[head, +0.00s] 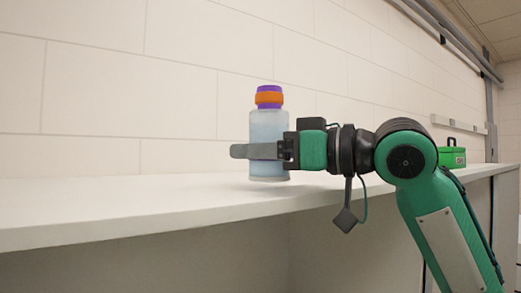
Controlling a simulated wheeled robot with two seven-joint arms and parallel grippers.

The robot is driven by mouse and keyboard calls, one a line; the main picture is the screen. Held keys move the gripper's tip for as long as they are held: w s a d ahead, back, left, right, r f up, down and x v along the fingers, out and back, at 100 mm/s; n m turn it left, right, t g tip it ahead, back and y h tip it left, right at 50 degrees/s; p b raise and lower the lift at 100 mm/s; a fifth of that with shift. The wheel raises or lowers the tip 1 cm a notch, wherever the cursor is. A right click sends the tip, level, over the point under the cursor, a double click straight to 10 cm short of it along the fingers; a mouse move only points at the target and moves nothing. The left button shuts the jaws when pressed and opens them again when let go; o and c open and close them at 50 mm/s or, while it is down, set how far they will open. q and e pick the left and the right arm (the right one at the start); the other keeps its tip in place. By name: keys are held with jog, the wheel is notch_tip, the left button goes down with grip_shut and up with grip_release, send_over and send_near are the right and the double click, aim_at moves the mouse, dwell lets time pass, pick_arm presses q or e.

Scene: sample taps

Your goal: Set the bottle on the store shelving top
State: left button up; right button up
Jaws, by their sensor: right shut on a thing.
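The bottle (268,124) is upright, with a translucent pale blue body and an orange and purple cap. My right gripper (262,151) reaches in from the right and is shut around the lower part of the bottle. The bottle's base shows against the white shelving top (120,205), near its front edge. I cannot tell whether the base touches the surface. My left gripper is not in view.
A green box (452,157) stands at the far right end of the top. A tiled wall (180,70) runs behind. The top left of the bottle is clear. The space beneath the top is in shade.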

jog(key=shift+d+f, duration=0.15)
jog(key=shift+f, duration=0.25)
jog(key=shift+f, duration=0.2)
jog(key=o, duration=1.1)
jog(key=shift+r, duration=0.2)
